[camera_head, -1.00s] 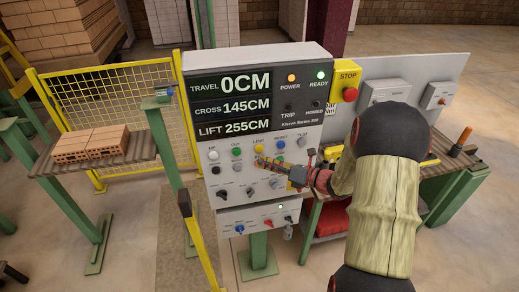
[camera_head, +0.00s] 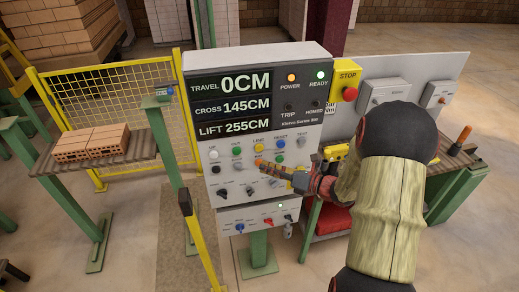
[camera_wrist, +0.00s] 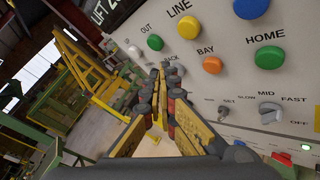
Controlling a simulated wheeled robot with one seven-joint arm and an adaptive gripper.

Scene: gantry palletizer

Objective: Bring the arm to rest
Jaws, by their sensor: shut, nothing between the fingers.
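My gripper (camera_head: 262,166) is in front of the grey control panel (camera_head: 262,60), close to its rows of buttons. In the wrist view my gripper (camera_wrist: 160,75) has its fingers together with nothing held, pointing along the panel face. I cannot tell whether the fingertips touch the panel. The display reads travel 0CM, cross 145CM, lift 255CM. The POWER lamp (camera_head: 292,77) is orange and the READY lamp (camera_head: 320,75) is green.
A red STOP button (camera_head: 350,93) sits on a yellow box at the panel's right. A yellow mesh fence (camera_head: 110,100) and a stand with bricks (camera_head: 92,143) are at the left. A green-legged workbench (camera_head: 455,185) stands at the right. Open floor lies in front.

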